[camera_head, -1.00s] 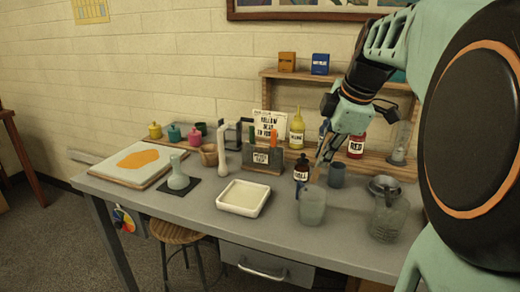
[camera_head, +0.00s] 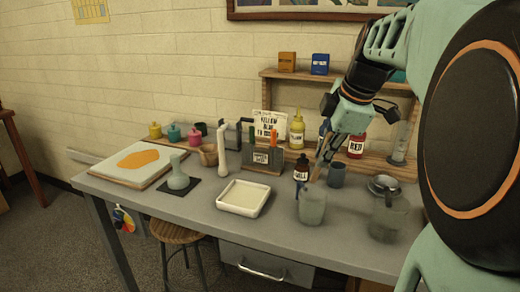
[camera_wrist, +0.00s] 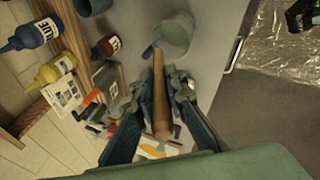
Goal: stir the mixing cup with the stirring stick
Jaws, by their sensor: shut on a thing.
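The mixing cup (camera_head: 312,208) is a grey-green translucent cup standing upright near the front edge of the table. It also shows at the top of the wrist view (camera_wrist: 174,38). My gripper (camera_head: 326,150) is above the cup, pointing down. It is shut on the stirring stick (camera_wrist: 160,95), a brown wooden rod held between its fingers in the wrist view. The stick's far end is by the cup's rim in both views. I cannot tell whether the tip is inside the cup. The cup's contents are hidden.
A dark bottle (camera_head: 301,172) stands just behind the cup, with a blue-grey cup (camera_head: 337,175) at its right. A white tray (camera_head: 244,198) lies to the left. A wooden shelf with colour bottles stands behind.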

